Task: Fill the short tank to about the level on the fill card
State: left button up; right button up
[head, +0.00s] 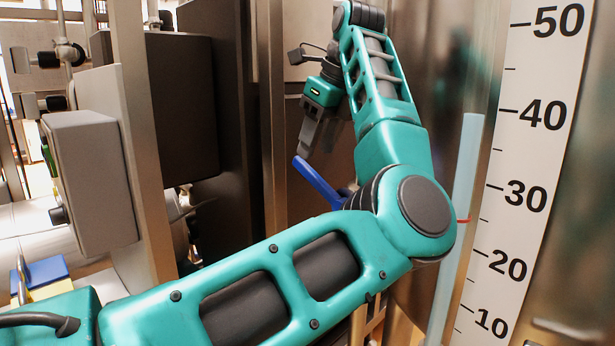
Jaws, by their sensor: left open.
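My left gripper (312,148) hangs from the teal arm in the upper middle, pointing down, with its jaws open. A blue lever (318,183) slants down to the right just below its fingertips; part of it is hidden behind my arm. I cannot tell whether the fingers touch it. A shiny metal tank wall (575,235) fills the right side and bears a white scale (522,190) numbered 10 to 50. A pale blue strip (466,170) runs beside the scale, its top near the 40 mark. A small red mark (464,221) shows between 20 and 30. I see no fill card. My right gripper is out of view.
A grey box (92,185) on an upright post stands at the left, with a dark cabinet (180,100) behind it. Yellow and blue blocks (42,275) lie at the lower left. My arm crosses the foreground and hides much of the middle.

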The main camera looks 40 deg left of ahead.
aim_at(310, 167)
pick_arm(q)
jog(key=x, duration=0.8)
grip_shut()
dwell(0.5)
